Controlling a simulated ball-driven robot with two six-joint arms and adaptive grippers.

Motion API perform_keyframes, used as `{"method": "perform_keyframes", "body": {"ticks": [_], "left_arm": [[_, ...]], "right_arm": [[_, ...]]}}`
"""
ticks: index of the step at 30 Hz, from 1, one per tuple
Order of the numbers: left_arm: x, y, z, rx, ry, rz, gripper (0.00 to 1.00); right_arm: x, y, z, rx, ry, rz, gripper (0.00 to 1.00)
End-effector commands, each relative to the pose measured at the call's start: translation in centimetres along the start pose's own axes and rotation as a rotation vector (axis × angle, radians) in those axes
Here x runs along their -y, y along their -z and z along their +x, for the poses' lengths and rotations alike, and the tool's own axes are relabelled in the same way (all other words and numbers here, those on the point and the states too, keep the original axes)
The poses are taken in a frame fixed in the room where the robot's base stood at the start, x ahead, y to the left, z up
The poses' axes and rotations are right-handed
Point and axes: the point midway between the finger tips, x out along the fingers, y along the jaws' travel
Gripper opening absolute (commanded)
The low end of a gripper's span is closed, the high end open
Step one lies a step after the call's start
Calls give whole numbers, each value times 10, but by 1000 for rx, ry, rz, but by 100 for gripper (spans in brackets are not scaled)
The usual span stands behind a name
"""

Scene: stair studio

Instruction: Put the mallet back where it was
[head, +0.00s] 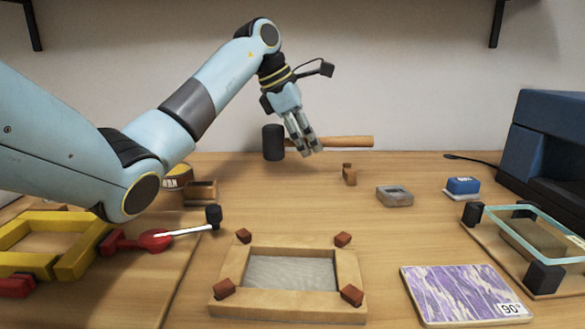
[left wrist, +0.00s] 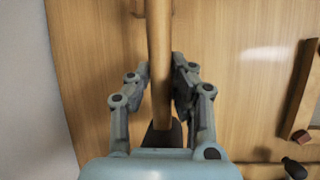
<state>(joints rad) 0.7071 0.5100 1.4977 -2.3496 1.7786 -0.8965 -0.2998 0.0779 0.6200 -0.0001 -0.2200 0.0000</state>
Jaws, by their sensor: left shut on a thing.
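The mallet has a black cylindrical head (head: 273,142) and a light wooden handle (head: 345,142). My left gripper (head: 308,150) is shut around the handle close to the head, and the mallet lies level across the picture at the back of the table, seemingly raised above it. In the left wrist view the handle (left wrist: 159,60) runs upright between the two fingers (left wrist: 160,90), with the dark head (left wrist: 162,134) partly hidden at the bottom behind my gripper body. My right gripper is in neither view.
A wooden frame with red corner blocks (head: 235,307) is front centre. A brown block (head: 349,174), grey block (head: 394,197) and blue-white block (head: 462,186) stand behind. A purple tile (head: 460,290) and glass-topped frame (head: 487,240) are right; a yellow frame (head: 80,250) is left.

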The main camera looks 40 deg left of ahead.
Motion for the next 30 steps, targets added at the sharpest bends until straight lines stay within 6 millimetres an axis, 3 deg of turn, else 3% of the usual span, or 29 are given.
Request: {"method": "perform_keyframes", "body": {"ticks": [3, 6, 11, 17, 27, 28, 30], "left_arm": [[-10, 22, 4, -1, -1, -2, 0], [-14, 30, 6, 2, -1, 1, 0], [-13, 37, 16, 1, 1, 0, 0], [-9, 49, 42, 2, 2, 0, 0], [-8, 51, 46, 2, -1, 2, 0], [-8, 52, 46, 1, 0, 1, 19], [-8, 51, 45, 1, 0, 1, 28]], "right_arm": [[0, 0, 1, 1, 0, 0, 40], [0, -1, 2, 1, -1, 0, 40], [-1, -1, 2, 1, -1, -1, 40], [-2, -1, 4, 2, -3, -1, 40], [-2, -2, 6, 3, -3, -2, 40], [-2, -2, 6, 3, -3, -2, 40], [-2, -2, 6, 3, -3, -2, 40]]}}
